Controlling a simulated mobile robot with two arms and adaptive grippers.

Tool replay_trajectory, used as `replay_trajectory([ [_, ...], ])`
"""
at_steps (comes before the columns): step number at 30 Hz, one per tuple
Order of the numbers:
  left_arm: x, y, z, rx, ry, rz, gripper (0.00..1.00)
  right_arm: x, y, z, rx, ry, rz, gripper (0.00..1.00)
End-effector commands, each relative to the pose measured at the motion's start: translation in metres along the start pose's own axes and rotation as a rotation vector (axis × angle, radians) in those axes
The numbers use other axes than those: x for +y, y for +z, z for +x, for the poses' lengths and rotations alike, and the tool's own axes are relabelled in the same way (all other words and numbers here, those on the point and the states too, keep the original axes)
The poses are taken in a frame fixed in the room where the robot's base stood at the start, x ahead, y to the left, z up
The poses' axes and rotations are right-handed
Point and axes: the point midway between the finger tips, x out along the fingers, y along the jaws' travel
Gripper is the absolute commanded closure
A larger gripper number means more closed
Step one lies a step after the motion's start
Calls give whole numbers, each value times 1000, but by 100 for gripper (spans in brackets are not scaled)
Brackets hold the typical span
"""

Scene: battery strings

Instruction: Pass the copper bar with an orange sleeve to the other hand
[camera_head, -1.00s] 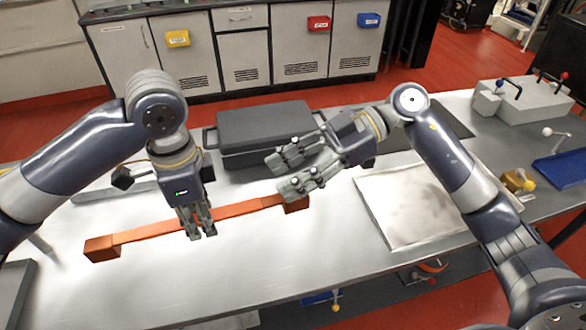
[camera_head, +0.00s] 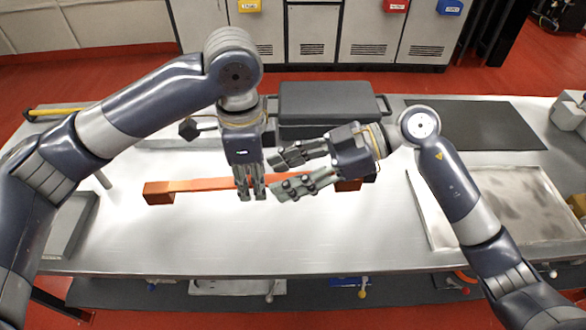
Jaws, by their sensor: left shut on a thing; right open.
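The copper bar with an orange sleeve (camera_head: 203,184) is long, with a block at each end, and lies roughly level across the picture above the bench. My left gripper (camera_head: 252,194) points down and is shut on the bar near its middle. My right gripper (camera_head: 273,177) comes from the right with its fingers open, close beside my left fingers. Its fingers appear above and below the bar's right half and hide much of it. The right end block shows partly behind the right gripper. I cannot tell whether the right fingers touch the bar.
The metal bench (camera_head: 200,245) is clear in front. A dark grey case (camera_head: 330,105) stands behind the grippers. A flat metal tray (camera_head: 490,212) lies at the right, with a dark mat (camera_head: 475,125) behind it. A grey tray (camera_head: 70,228) lies at the left. Cabinets stand beyond.

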Motion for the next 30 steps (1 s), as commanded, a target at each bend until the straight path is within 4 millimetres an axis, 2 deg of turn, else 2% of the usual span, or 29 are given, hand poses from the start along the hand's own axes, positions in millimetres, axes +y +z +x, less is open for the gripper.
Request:
replay_trajectory([
  [2,0,0,-1,2,-2,0,100,0,0,0,0,0,0,56],
  [3,0,0,-1,2,-2,0,100,0,0,0,0,0,0,60],
  [8,0,0,-1,2,-2,1,100,0,0,0,0,0,0,97],
  [9,0,0,-1,2,-1,1,100,0,0,0,0,0,0,100],
  [12,0,-1,-1,2,-1,4,100,0,0,-1,0,1,0,100],
  [13,0,-1,-2,2,0,5,76,1,-3,-1,6,3,-3,100],
  [15,1,-1,-2,2,-1,5,60,1,-3,-1,5,3,-3,100],
  [16,0,-1,-1,2,0,4,57,1,-3,-1,5,3,-3,100],
  [26,0,0,-1,1,0,1,57,0,-3,-1,6,2,-3,100],
  [30,-1,0,-11,1,-2,1,57,0,-3,-1,6,2,-3,100],
])
